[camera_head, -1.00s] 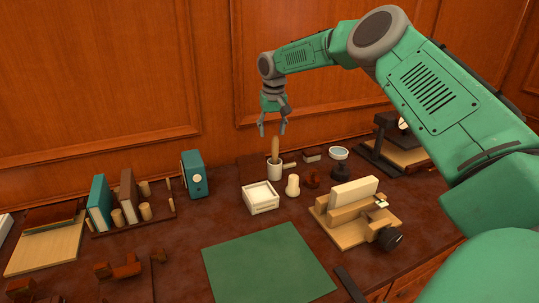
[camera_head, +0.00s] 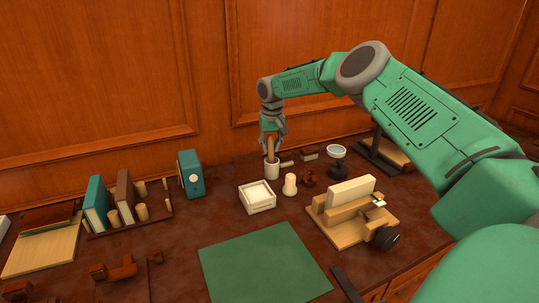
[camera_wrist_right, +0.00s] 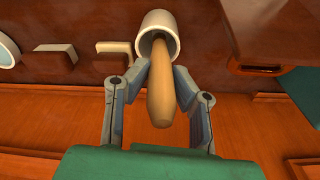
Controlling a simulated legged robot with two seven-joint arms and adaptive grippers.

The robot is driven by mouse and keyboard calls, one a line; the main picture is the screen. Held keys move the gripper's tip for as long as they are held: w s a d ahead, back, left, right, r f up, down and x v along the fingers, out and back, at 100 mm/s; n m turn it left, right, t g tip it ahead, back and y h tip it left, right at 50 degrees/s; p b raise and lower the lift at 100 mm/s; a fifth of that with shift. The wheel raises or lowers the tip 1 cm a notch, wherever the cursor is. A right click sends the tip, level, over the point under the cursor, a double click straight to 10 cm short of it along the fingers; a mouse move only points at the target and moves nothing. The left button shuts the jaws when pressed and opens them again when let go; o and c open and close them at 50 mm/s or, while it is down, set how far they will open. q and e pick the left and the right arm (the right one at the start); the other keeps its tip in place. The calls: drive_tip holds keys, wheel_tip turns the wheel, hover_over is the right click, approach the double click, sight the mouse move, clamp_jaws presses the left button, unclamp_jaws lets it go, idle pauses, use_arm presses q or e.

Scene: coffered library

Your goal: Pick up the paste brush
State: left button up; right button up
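The paste brush (camera_head: 270,146) stands in a white cup (camera_head: 272,170) on the desk, its wooden handle pointing up. In the right wrist view the handle (camera_wrist_right: 160,95) points towards the camera, and its lower end goes into the cup (camera_wrist_right: 157,30). The bristles are hidden inside the cup. My right gripper (camera_head: 272,151) is over the cup with its fingers on either side of the handle. The fingers (camera_wrist_right: 162,78) look spread, close to the handle but not clearly pressed on it. My left gripper is not in view.
A white square tray (camera_head: 257,208) and a pale rounded piece (camera_head: 290,185) stand in front of the cup. A wooden press (camera_head: 350,218) is at right. A teal box (camera_head: 191,174) is at left. A green mat (camera_head: 263,268) lies bare in front.

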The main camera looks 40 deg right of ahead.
drive_tip(key=shift+d+f, duration=0.15)
drive_tip(key=shift+d, duration=0.25)
clamp_jaws()
drive_tip(key=shift+s+f, duration=0.1)
drive_tip(key=shift+f, duration=0.05)
drive_tip(key=shift+a+r, duration=0.2)
drive_tip(key=r, duration=0.9)
drive_tip(key=shift+d+r, duration=0.15)
drive_tip(key=shift+d, duration=0.2)
drive_tip(key=shift+a+r, duration=0.15)
drive_tip(key=shift+r, duration=0.15)
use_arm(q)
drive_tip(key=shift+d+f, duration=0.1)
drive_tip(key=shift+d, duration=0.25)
use_arm(e)
drive_tip(key=shift+a, duration=0.2)
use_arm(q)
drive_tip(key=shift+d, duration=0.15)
use_arm(e)
drive_tip(key=shift+d, duration=0.25)
